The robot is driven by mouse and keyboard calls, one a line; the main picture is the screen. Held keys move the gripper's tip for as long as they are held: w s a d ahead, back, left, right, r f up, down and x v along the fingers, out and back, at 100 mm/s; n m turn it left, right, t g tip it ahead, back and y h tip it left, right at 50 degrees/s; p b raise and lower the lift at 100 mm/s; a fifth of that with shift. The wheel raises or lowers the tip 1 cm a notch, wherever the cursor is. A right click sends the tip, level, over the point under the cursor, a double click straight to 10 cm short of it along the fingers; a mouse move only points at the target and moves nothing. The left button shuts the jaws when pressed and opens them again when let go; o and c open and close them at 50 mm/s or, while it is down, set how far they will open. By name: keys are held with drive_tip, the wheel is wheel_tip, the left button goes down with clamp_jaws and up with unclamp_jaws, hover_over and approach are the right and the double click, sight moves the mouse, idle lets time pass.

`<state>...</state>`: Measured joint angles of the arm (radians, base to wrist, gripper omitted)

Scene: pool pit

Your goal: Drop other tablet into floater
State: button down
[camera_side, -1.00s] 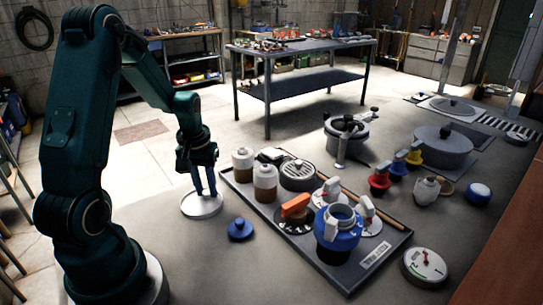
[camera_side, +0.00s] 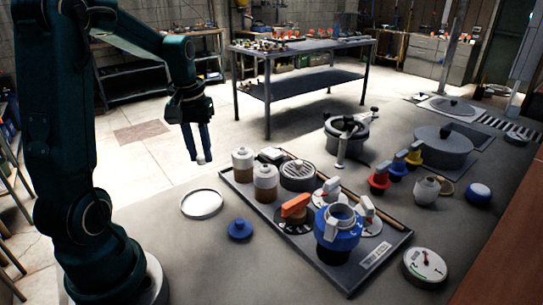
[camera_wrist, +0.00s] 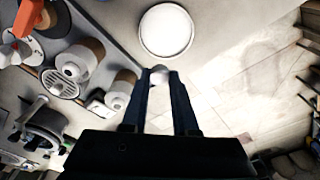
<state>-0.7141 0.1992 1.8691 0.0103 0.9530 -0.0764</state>
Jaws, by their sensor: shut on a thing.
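My gripper (camera_side: 201,159) is shut on a small white tablet (camera_wrist: 159,76) and holds it in the air, above and behind the shallow white dish (camera_side: 202,204). In the side view the tablet also shows at the fingertips (camera_side: 201,161). The dish looks empty in both views; it also shows in the wrist view (camera_wrist: 166,31). The blue floater (camera_side: 338,236) with its open white collar stands upright at the front of the grey tray (camera_side: 373,275).
The tray also holds two white-topped jars (camera_side: 265,181), a round grille (camera_side: 298,174) and an orange-handled valve (camera_side: 295,207). A round gauge (camera_side: 425,266) lies right of the tray. Pumps and coloured-handled valves stand behind it.

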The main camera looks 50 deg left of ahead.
drive_tip(key=shift+s+d, duration=0.1)
drive_tip(key=shift+r, duration=0.15)
drive_tip(key=w+d+r+m, duration=0.5)
drive_tip(key=w+d+m, duration=0.1)
drive_tip(key=w+d, duration=0.4)
drive_tip(key=d+f+m, duration=0.1)
drive_tip(key=d+m, duration=0.2)
drive_tip(key=d, duration=0.6)
drive_tip(key=w+d+f+m+h, duration=0.1)
drive_tip(key=d+f+m, duration=0.1)
drive_tip(key=d, duration=0.7)
drive_tip(key=shift+w+d+m, duration=0.3)
drive_tip(key=shift+d+m, duration=0.1)
drive_tip(key=shift+m, duration=0.1)
drive_tip(key=shift+f, duration=0.5)
